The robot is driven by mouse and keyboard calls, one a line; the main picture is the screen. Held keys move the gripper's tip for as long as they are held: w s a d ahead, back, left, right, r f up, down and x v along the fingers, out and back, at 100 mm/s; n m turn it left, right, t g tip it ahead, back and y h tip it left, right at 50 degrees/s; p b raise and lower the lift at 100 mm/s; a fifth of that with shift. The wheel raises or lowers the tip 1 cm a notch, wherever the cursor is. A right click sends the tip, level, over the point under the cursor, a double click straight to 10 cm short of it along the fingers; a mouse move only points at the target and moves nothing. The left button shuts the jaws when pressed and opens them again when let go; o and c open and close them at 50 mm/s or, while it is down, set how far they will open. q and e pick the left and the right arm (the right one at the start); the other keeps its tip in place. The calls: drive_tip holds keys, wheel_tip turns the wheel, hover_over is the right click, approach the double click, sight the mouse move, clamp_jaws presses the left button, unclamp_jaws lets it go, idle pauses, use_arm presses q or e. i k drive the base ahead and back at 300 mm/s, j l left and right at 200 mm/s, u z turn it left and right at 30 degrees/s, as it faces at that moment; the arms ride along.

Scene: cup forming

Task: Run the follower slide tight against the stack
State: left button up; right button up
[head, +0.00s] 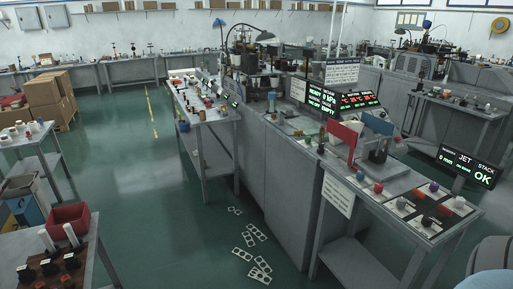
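The cup-forming machine (280,150) stands in the middle of the head view, with a grey cabinet front and crowded equipment on top. I cannot pick out a follower slide or a stack clearly; that part is too small and cluttered. A dark display (467,165) at the right has the headings JET and STACK, a reading of 0 mm and a green OK. Neither of my grippers is in view.
A control bench (405,195) with several coloured knobs fronts the machine. A red panel (342,139) stands at its left. A narrow side table (207,118) adjoins the machine. Flat punched strips (258,273) lie on the green floor (150,205), otherwise open at left. Cardboard boxes (45,92) stand far left.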

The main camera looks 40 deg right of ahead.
sight(372, 151)
drive_tip(key=z, duration=1.65)
drive_tip(key=i+l, duration=0.2)
drive_tip(key=i, duration=0.3)
drive_tip(key=i+l, duration=0.15)
drive_tip(key=i, duration=0.4)
